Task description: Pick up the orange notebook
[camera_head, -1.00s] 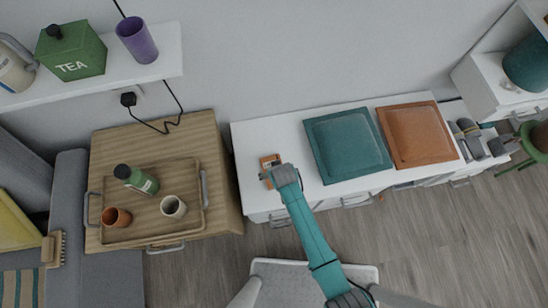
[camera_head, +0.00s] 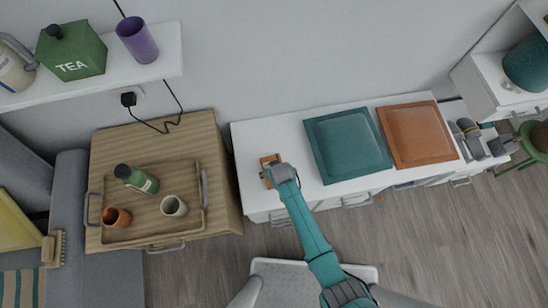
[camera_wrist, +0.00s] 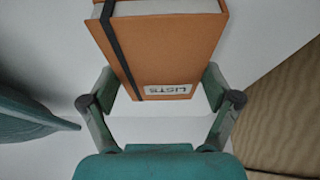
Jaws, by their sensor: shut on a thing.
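The orange notebook (camera_wrist: 172,52) fills the upper middle of the wrist view. It has a dark elastic band and a white label reading "LISTS". My gripper (camera_wrist: 160,92) has one finger on each side of the notebook and is shut on it. In the head view the notebook (camera_head: 268,160) is small, at the left part of the white desk top, mostly covered by my gripper (camera_head: 270,172). I cannot tell whether it is clear of the desk surface.
A teal tray (camera_head: 312,125) and an orange tray (camera_head: 384,116) lie on the white desk (camera_head: 291,138), right of my gripper. A wooden cabinet (camera_head: 219,215) at left bears a wooden tray (camera_head: 150,236) with a green bottle (camera_head: 138,180) and two cups.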

